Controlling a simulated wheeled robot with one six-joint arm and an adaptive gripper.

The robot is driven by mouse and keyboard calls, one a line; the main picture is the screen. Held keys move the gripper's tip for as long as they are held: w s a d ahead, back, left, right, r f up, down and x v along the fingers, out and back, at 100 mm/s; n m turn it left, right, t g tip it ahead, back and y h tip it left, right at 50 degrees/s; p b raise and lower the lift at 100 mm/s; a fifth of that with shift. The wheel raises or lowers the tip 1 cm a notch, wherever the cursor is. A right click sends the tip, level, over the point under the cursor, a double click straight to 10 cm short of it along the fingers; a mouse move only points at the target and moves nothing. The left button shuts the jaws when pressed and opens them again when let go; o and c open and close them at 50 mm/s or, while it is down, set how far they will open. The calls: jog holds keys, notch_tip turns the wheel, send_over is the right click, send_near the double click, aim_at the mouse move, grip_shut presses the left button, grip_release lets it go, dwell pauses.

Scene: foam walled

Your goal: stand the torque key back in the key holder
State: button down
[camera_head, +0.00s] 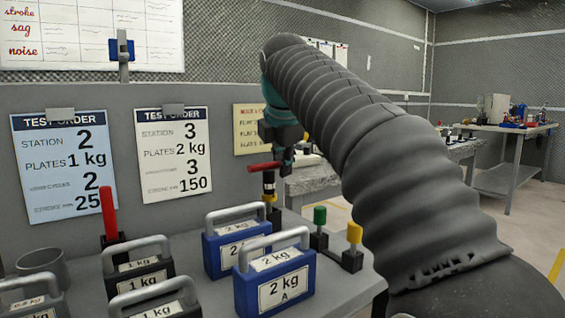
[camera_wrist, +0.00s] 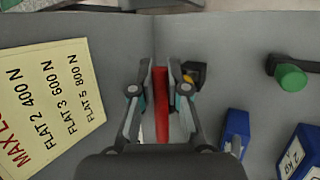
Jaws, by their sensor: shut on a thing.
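The torque key shows as a red bar (camera_head: 264,166) lying about level in the head view. In the wrist view its red part (camera_wrist: 162,105) runs lengthwise between the fingers. My gripper (camera_wrist: 161,88) is shut on it, above the back of the bench near the wall. In the head view, a dark upright piece with a pale band is directly below the bar. Under it is a black and yellow fixture (camera_head: 271,211), likely the key holder, also seen in the wrist view (camera_wrist: 196,72) right of the key. I cannot tell whether key and fixture touch.
Blue 2 kg plates (camera_head: 274,283) stand in front of the fixture, with black 1 kg plates (camera_head: 140,278) to their left. A green-capped post (camera_head: 319,217) and a yellow-capped post (camera_head: 354,234) stand right. A red upright lever (camera_head: 108,212) and a grey mug (camera_head: 42,263) are left.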

jog(key=shift+f, duration=0.2)
jog(key=c, duration=1.1)
grip_release()
jog(key=v, duration=1.2)
jog(key=shift+s, duration=0.1)
